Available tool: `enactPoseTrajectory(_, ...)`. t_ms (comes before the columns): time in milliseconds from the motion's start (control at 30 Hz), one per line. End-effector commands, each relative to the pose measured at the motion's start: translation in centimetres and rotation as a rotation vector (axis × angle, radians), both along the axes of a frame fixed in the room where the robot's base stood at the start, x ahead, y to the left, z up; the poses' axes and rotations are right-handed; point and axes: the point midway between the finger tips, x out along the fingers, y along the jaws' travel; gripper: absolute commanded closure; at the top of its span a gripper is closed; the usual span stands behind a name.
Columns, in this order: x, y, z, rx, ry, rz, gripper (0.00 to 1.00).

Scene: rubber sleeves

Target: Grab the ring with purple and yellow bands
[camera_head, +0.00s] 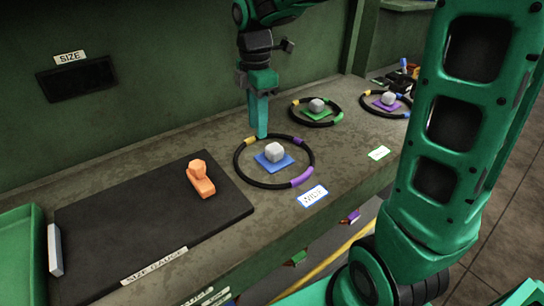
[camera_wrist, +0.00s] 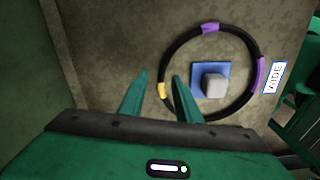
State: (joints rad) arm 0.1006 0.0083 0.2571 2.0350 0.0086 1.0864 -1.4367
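The near ring (camera_head: 253,182) is black with a yellow band and two purple bands. It lies flat on the bench around a blue square and a light grey block (camera_head: 274,152). In the wrist view the ring (camera_wrist: 222,116) has its yellow band (camera_wrist: 162,90) on the left side. My gripper (camera_head: 262,134) points down at the ring's far left rim, near the yellow band. In the wrist view my gripper (camera_wrist: 160,76) is open, with the left rim showing between its fingertips. I cannot tell whether the fingers touch the ring or bench.
Two other banded rings lie farther back: one around a green square (camera_head: 318,114), one around a purple square (camera_head: 385,105). A black mat (camera_head: 130,225) with an orange piece (camera_head: 200,178) lies left. A "WIDE" label (camera_head: 312,196) sits beside the near ring. The wall (camera_head: 150,80) is behind.

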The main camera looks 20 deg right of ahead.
Motion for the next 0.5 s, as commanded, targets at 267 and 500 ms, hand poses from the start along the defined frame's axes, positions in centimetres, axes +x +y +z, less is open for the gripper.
enactPoseTrajectory(267,0.0,0.1,-2.3,0.000,0.000,0.001,0.70)
enactPoseTrajectory(500,0.0,0.1,-2.2,0.000,-0.001,0.001,0.81)
